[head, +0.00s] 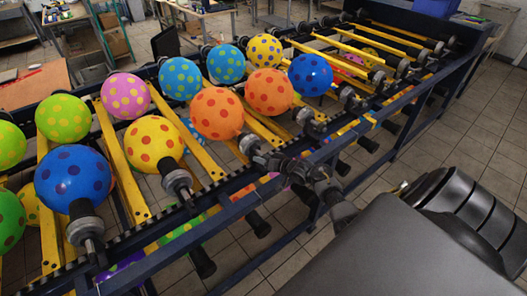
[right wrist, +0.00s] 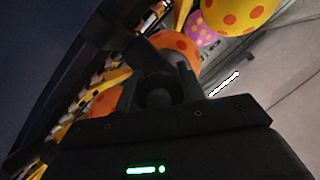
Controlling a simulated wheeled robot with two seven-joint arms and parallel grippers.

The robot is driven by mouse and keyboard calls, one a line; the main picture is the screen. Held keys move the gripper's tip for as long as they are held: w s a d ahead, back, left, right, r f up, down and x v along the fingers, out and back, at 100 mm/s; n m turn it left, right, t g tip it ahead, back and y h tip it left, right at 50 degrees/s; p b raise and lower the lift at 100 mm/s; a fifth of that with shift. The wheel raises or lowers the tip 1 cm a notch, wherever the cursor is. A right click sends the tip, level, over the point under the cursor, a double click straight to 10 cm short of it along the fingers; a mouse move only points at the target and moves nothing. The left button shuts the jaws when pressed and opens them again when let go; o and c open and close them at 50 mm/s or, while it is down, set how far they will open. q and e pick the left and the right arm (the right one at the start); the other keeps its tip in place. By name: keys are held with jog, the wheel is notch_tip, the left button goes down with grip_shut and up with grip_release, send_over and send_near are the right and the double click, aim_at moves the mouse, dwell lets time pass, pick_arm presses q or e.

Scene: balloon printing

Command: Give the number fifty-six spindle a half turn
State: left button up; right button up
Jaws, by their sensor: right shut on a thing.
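My right gripper (head: 260,157) reaches in from the lower right in the head view. It is shut on a dark spindle (head: 249,143) at the near end of an orange balloon with red dots (head: 217,113). In the right wrist view the dark gripper (right wrist: 160,88) is in front of an orange balloon (right wrist: 176,48) and covers most of the spindle. No number fifty-six is readable on any spindle. My left gripper is not in view.
Spotted balloons sit in rows on yellow bars of a dark-framed machine (head: 260,197). Neighbouring spindles (head: 177,183) and (head: 87,222) stick out towards me on the left, and another (head: 308,121) on the right. The tiled floor (head: 460,160) at the right is clear.

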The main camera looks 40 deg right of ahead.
jog(key=shift+r, duration=0.1)
dwell(0.4)
jog(key=o, duration=1)
jog(key=b+v, duration=0.1)
jog(key=v, duration=0.9)
jog(key=shift+s+d, duration=0.15)
jog(key=shift+s, duration=0.2)
